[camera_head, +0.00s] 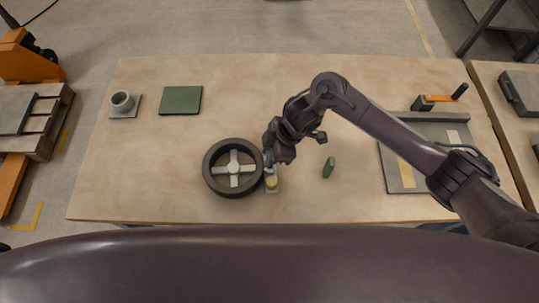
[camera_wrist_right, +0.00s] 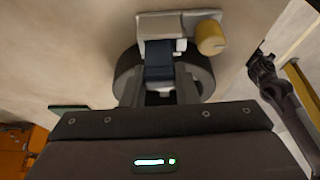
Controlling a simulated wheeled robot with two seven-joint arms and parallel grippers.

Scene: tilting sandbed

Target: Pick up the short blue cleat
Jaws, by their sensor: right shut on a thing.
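The short blue cleat (camera_wrist_right: 158,62) is a dark blue block in the right wrist view, between the two fingers of my right gripper (camera_wrist_right: 160,78). The gripper is shut on it. The cleat's far end meets a pale plate (camera_wrist_right: 153,27) with a yellow knob (camera_wrist_right: 209,38); I cannot tell whether they touch. In the head view my right gripper (camera_head: 269,166) is low over the table beside a black ring, and the cleat is hidden there. A dark jointed part at the right of the wrist view looks like my left arm; its fingers are not clear.
The black ring (camera_head: 209,173) with a pale cross stands just left of the gripper. A green block (camera_head: 329,167) and a grey tray (camera_head: 400,179) lie to the right. A green plate (camera_head: 181,99) and grey pipe piece (camera_head: 122,102) are back left. The table's back middle is clear.

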